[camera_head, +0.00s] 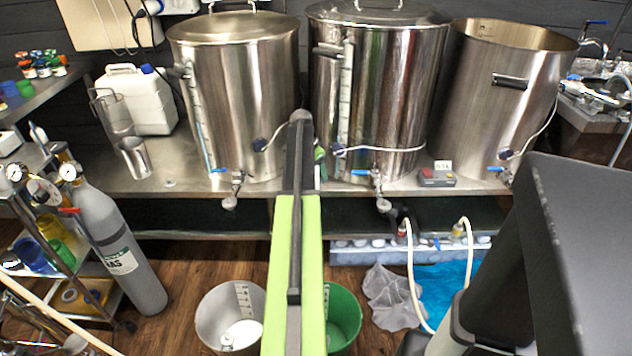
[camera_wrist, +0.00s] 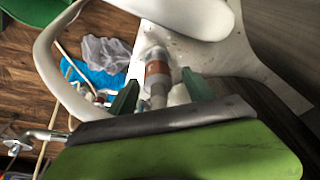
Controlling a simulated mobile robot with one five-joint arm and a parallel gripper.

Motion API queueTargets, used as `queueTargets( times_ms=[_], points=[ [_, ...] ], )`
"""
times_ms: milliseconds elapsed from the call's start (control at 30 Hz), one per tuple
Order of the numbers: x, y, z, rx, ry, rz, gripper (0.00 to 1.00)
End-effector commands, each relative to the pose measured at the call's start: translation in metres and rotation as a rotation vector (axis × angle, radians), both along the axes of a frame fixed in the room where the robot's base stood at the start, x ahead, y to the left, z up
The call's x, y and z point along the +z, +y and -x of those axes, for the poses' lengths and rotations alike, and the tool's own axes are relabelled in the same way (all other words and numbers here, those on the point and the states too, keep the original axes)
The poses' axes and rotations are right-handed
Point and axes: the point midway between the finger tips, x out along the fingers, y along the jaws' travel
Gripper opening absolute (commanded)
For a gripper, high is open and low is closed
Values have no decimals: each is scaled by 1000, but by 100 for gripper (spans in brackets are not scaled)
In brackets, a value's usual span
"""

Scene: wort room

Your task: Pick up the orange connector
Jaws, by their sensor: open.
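In the wrist view a short pale cylinder with an orange-brown band, which looks like the orange connector (camera_wrist: 158,72), lies between my gripper's fingers. My gripper (camera_wrist: 161,92) is open, with one dark green fingertip on each side of it. Whether either fingertip touches it, I cannot tell. In the head view my black and green arm reaches up the middle toward the steel kettles, and I cannot make out the gripper's jaws or this connector there.
Steel kettles (camera_head: 236,100) with valves stand along the bench. A grey gas cylinder (camera_head: 120,245) stands left. Some wooden floor is clear.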

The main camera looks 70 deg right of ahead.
Motion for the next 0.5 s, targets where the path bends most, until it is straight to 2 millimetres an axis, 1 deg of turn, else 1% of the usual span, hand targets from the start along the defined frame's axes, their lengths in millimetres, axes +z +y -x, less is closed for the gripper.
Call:
queueTargets(
  times_ms=[33,267,367,500],
  points=[
    [-13,-2,1,0,0,0,61],
    [-9,-2,1,1,0,0,61],
    [-9,-2,1,2,0,0,49],
    [-9,-2,0,2,0,0,31]
  ],
)
